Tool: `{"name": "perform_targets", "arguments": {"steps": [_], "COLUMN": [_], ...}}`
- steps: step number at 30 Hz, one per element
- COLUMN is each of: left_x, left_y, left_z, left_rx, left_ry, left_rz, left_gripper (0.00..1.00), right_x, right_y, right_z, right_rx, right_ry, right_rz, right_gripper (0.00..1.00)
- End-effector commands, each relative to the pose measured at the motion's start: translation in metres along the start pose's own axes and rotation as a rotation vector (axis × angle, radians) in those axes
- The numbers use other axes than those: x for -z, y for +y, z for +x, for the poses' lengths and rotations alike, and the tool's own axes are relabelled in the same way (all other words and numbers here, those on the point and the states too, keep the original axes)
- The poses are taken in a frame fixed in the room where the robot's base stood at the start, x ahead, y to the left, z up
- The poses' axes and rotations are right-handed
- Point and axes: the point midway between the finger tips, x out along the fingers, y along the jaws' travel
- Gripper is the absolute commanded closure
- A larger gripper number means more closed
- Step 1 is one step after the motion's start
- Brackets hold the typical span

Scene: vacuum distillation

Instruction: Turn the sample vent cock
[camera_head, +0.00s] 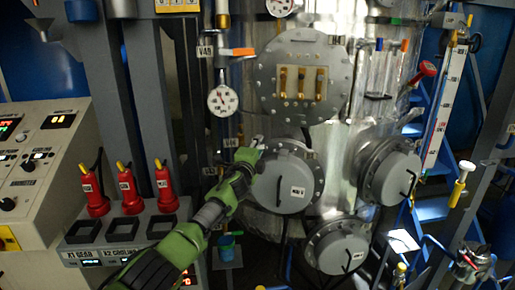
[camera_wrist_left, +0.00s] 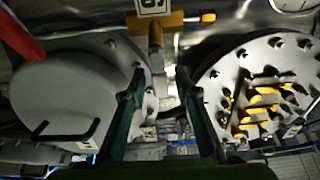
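My left gripper (camera_head: 257,145) reaches up from the lower left to the gap between two round flanges on the metal vessel. In the left wrist view its two dark fingers (camera_wrist_left: 160,108) stand apart, with nothing seen between them. A small brass cock with an orange-yellow handle (camera_wrist_left: 172,22) and a white tag (camera_wrist_left: 152,5) shows beyond the fingertips in that view. In the head view a tag (camera_head: 231,142) sits just left of the gripper. Another orange-handled valve (camera_head: 243,52) is higher up. I cannot read which is the sample vent cock. My right gripper is not in view.
A round cover with a handle (camera_head: 291,190) is beside the gripper, below a flange with brass fittings (camera_head: 303,75). A pressure gauge (camera_head: 223,100) hangs above left. Two more covers (camera_head: 390,178) (camera_head: 342,248) stand out to the right. Red bottles (camera_head: 127,190) stand left.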

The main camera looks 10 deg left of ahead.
Motion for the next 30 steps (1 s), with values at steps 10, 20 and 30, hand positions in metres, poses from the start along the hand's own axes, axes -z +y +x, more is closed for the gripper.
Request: {"name": "perform_targets", "arguments": {"steps": [10, 20, 30], "left_x": [-0.005, -0.001, -0.002], "left_y": [-0.003, 0.002, 0.002], "left_z": [-0.013, -0.049, -0.094], "left_rx": [0.011, 0.001, -0.002], "left_ry": [-0.008, 0.001, 0.000], "left_rz": [0.000, -0.001, 0.000], "left_gripper": [0.71, 0.71, 0.71], "right_x": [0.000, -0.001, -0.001], "right_y": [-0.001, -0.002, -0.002], "right_z": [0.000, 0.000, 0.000], "right_rx": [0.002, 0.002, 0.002], "right_ry": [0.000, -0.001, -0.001], "right_rz": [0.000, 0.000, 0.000], "right_gripper": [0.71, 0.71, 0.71]}}
